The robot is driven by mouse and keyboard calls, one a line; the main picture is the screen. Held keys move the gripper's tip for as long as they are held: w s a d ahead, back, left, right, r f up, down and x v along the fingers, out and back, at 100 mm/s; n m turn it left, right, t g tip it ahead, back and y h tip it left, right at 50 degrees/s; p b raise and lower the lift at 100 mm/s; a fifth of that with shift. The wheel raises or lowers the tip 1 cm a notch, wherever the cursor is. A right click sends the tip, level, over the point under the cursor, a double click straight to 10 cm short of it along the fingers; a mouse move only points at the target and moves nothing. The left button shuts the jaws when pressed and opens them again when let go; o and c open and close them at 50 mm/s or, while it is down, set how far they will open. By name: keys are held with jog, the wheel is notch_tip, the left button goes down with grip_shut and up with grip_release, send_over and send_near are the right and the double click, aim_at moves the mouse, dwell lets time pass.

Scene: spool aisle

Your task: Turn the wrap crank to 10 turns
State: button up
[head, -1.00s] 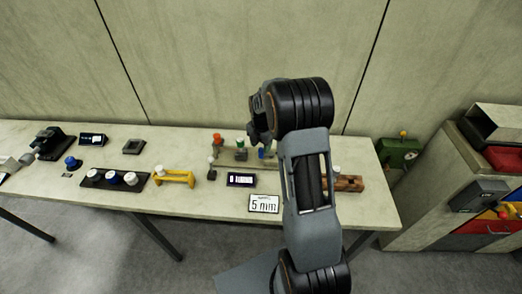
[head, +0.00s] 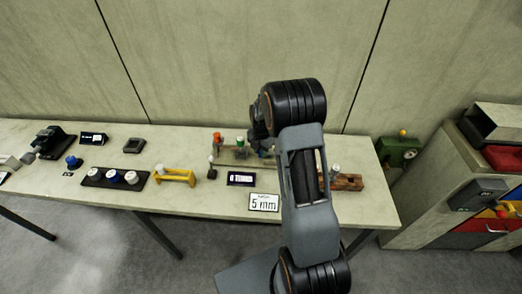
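I cannot tell for sure which thing is the wrap crank. A small post with a pale knob (head: 211,166) stands on the bench, left of a dark display (head: 241,179) whose reading is too small to make out. My gripper (head: 262,144) hangs over a low fixture (head: 232,157) that carries an orange-topped peg (head: 217,138) and a green-topped peg (head: 240,141). My arm hides most of the gripper, so its fingers and any contact do not show clearly.
A "5 mm" card (head: 264,202) lies at the bench's (head: 205,212) front. A yellow handle (head: 175,176) and a dark tray with several knobs (head: 115,179) lie left. A wooden block (head: 347,182) is right of my arm. A green machine (head: 398,151) stands beyond the bench's right end.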

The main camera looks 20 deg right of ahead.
grip_shut()
jog(key=shift+w, duration=0.1)
